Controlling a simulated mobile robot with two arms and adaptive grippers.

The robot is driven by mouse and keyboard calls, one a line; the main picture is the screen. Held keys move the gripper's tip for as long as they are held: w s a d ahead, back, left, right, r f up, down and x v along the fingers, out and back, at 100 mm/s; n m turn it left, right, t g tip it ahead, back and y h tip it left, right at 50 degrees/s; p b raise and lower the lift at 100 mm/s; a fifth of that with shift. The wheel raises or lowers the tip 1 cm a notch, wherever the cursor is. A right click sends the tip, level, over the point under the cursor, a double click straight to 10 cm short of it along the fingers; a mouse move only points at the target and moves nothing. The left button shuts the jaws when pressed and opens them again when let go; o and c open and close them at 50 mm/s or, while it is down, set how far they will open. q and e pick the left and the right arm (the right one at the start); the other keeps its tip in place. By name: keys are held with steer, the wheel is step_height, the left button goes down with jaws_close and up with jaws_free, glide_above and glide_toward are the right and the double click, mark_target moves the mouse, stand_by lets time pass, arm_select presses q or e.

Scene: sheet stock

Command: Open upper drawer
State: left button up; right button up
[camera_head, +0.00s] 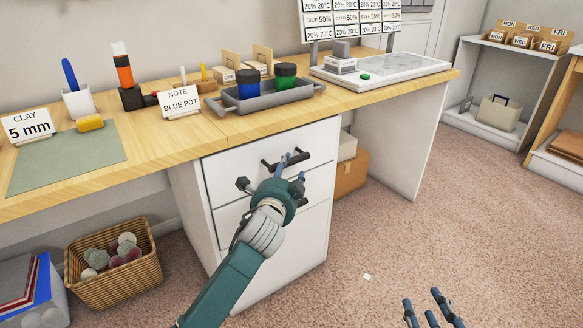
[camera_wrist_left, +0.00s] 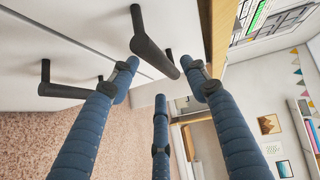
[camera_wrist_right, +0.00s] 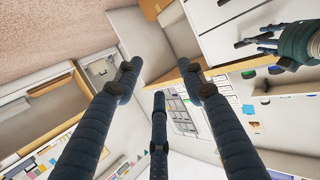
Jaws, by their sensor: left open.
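The upper drawer (camera_head: 228,166) is the top white front of the unit under the desk, and it looks closed. Its dark bar handle (camera_head: 305,154) is partly covered by my left gripper (camera_head: 273,172). In the left wrist view this handle (camera_wrist_left: 152,45) reaches in between the spread fingertips of my left gripper (camera_wrist_left: 163,88). The fingers are open; whether any touches the bar cannot be told. My right gripper (camera_head: 432,308) is open and empty, low at the right over the floor, and it also shows open in the right wrist view (camera_wrist_right: 160,82).
A lower drawer handle (camera_wrist_left: 68,90) shows beside the left fingers. On the desk above stand a grey tray (camera_head: 262,98) with two pots and a note card (camera_head: 180,102). A wicker basket (camera_head: 115,285) stands on the floor at left. The floor right of the unit is mostly clear.

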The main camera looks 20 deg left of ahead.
mark_target(292, 164)
arm_select(q)
steer(key=w, duration=0.1)
steer(key=w+b, duration=0.1)
steer(key=w, duration=0.3)
steer(key=shift+a+f, duration=0.25)
steer(key=shift+f, duration=0.1)
steer(key=shift+w, duration=0.2)
arm_select(e)
step_height(292, 164, up, 9)
steer(key=w+a+t+y, duration=0.1)
steer(key=t, duration=0.3)
steer(key=shift+w+a+r+t+y, duration=0.15)
steer(key=shift+w+a+t+y, duration=0.1)
steer(key=shift+a+t+y, duration=0.05)
arm_select(q)
steer(key=shift+c, duration=0.5)
jaws_close()
